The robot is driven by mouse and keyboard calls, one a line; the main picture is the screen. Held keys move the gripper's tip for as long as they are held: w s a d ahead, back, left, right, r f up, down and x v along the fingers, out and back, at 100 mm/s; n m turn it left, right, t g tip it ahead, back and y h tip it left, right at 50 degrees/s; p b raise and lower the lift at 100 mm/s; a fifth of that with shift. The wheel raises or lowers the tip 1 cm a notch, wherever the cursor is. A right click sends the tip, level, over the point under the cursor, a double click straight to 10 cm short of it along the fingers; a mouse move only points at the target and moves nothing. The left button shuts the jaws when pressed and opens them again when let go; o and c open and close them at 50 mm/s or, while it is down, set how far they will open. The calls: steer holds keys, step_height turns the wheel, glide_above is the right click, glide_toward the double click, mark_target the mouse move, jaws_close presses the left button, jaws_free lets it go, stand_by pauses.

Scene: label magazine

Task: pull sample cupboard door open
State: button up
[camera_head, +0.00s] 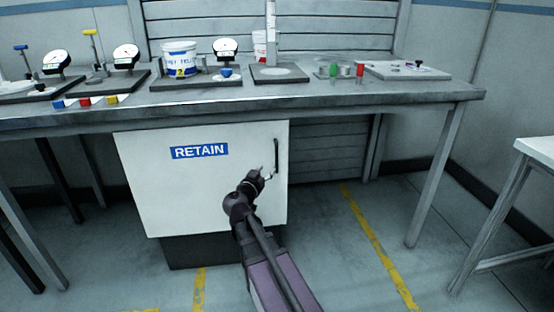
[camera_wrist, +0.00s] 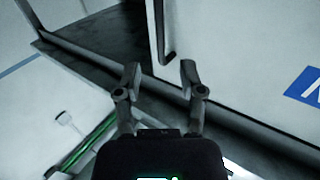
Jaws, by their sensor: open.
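The white cupboard door (camera_head: 215,200) with the blue RETAIN label (camera_head: 200,151) is under the bench and looks shut. Its dark upright handle (camera_head: 277,158) is near the door's right edge. My gripper (camera_head: 266,173) is in front of the door, close to the lower part of the handle. In the wrist view the handle (camera_wrist: 160,28) ends just beyond the open fingertips of my gripper (camera_wrist: 159,74). Nothing shows between the fingers, and the handle appears apart from them. The white door (camera_wrist: 245,50) fills the right of that view, with part of the label (camera_wrist: 308,85).
The grey bench (camera_head: 330,95) above carries dial gauges (camera_head: 125,57), a white tub (camera_head: 180,60) and small parts. A bench leg (camera_head: 435,175) stands at right, and a white table (camera_head: 535,150) at far right. Floor with yellow lines (camera_head: 380,245) is open right of the cupboard.

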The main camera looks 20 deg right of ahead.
mark_target(277, 158)
steer(key=x, duration=0.9)
steer(key=shift+d, duration=0.1)
jaws_close()
